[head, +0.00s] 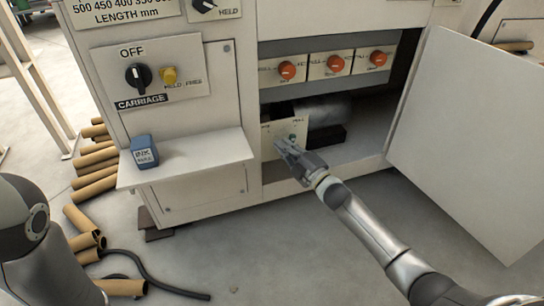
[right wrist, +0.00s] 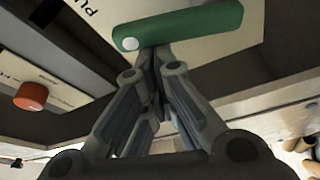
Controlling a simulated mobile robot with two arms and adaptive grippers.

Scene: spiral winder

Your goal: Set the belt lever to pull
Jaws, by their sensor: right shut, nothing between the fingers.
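The belt lever shows as a green handle (right wrist: 185,25) with a pale round end in the right wrist view. In the head view, a small green part (head: 293,136) of it shows on a pale plate (head: 270,130) low inside the open cabinet. The lettering there is too small to read surely, so I cannot tell its setting. My right gripper (head: 281,146) is at the plate, shut and empty. In the right wrist view its fingertips (right wrist: 152,52) are close to the handle's edge; I cannot tell whether they touch. My left gripper is out of view.
Several orange knobs (head: 287,70) sit in a row above the lever plate. The open cabinet door (head: 470,140) stands to the right. A shelf (head: 190,158) with a blue ink box (head: 144,151) juts out at left. Cardboard tubes (head: 95,180) and a black cable lie on the floor.

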